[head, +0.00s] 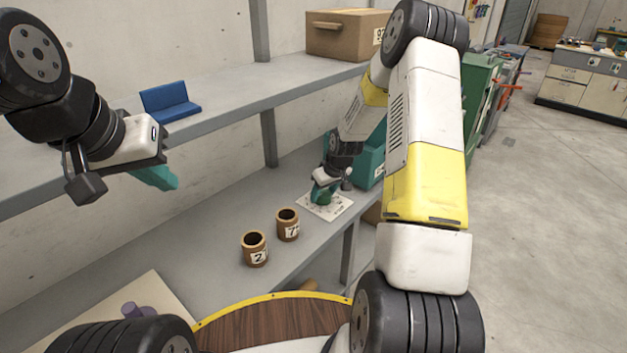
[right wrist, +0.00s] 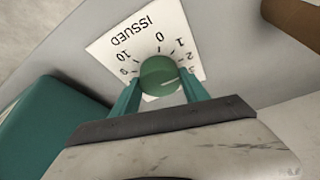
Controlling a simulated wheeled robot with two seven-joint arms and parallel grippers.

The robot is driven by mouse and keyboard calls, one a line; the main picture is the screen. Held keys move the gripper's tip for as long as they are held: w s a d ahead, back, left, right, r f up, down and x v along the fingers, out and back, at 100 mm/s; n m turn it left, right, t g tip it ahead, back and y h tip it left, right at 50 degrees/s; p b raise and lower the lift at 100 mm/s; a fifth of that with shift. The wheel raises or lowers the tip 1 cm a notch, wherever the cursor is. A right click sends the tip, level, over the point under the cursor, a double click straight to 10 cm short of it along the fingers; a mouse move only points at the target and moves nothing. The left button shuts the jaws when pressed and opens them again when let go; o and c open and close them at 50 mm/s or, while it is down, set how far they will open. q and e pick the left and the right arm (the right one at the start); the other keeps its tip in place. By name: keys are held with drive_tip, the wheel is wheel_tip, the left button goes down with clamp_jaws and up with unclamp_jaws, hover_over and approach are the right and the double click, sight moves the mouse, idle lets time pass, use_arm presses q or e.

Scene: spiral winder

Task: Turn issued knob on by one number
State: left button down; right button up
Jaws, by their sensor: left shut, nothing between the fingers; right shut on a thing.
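The issued knob (right wrist: 160,76) is a round green knob on a white dial plate (right wrist: 108,44) printed ISSUED, with numbers around it, among them 0, 1, 2, 9 and 10. My right gripper (right wrist: 160,88) is shut on the knob, one teal finger on each side. The knob's pointer mark cannot be made out. In the head view the plate (head: 337,207) lies on the grey bench, with my right gripper (head: 324,192) over it and mostly hiding the knob. My left gripper (head: 160,180) is shut and empty in the air at the left.
Two brown cups, one marked 2 (head: 254,249) and one marked 7 (head: 288,225), stand on the bench left of the plate. A teal bin (head: 371,160) stands close behind the plate. A blue folded object (head: 170,102) and a cardboard box (head: 345,36) sit on the upper shelf.

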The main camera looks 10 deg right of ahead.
drive_tip(key=shift+a+m+h, duration=0.15)
drive_tip(key=shift+m+h, duration=0.25)
drive_tip(key=shift+m, duration=0.6)
drive_tip(key=shift+m+h, duration=0.7)
drive_tip(key=shift+m, duration=1.1)
drive_tip(key=o, duration=1.4)
drive_tip(key=shift+v, duration=3.9)
